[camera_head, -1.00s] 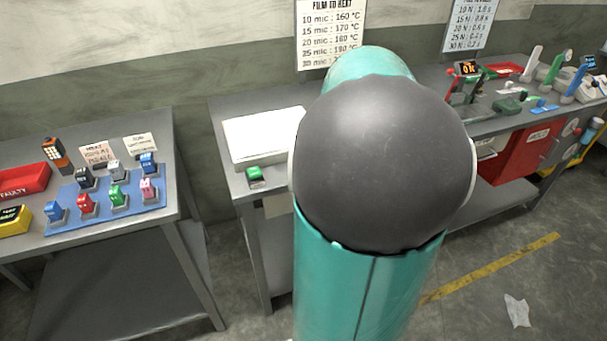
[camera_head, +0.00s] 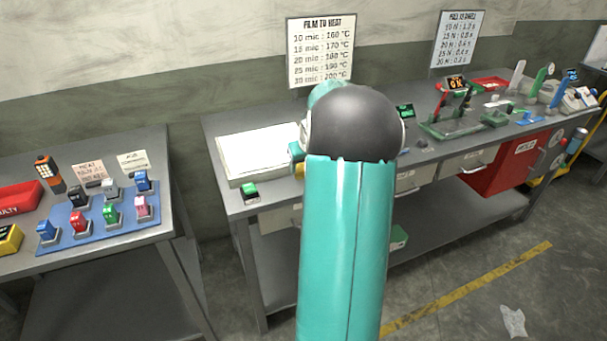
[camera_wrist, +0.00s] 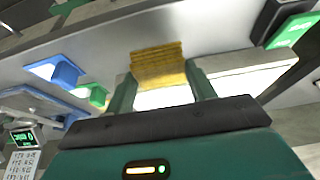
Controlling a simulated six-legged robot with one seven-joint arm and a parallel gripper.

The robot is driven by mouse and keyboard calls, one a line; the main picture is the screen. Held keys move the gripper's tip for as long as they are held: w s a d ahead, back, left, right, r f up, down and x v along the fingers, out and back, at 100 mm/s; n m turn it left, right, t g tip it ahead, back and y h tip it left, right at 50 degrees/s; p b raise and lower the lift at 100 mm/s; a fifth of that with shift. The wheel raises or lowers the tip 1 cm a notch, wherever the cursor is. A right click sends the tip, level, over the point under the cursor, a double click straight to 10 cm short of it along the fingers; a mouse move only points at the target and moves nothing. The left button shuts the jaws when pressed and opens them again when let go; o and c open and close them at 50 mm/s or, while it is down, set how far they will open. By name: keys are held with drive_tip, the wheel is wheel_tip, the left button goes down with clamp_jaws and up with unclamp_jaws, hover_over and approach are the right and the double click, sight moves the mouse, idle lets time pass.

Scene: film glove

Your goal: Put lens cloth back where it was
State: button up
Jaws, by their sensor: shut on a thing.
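A yellow folded cloth (camera_wrist: 158,65), likely the lens cloth, is between the two green fingers of my gripper (camera_wrist: 160,82) in the wrist view. The gripper is shut on it, and ridged folds show on its near face. In the head view my arm hides most of the gripper; a small yellow patch (camera_head: 298,171) shows at the arm's left edge, above the grey bench (camera_head: 225,203). I cannot tell whether the cloth touches a surface.
A white flat box (camera_head: 262,153) lies on the bench left of my arm, with a small green-topped item (camera_head: 250,192) in front. A red-armed device (camera_head: 455,115) stands to the right. A left table holds a blue mat (camera_head: 85,237) with several coloured blocks.

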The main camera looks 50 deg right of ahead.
drive_tip(key=shift+w+d+f, duration=0.1)
drive_tip(key=shift+d+f, duration=0.05)
drive_tip(key=shift+f, duration=0.15)
drive_tip(key=shift+w+f, duration=0.1)
drive_tip(key=shift+f, duration=1.5)
drive_tip(key=shift+f, duration=0.1)
drive_tip(key=o, duration=0.9)
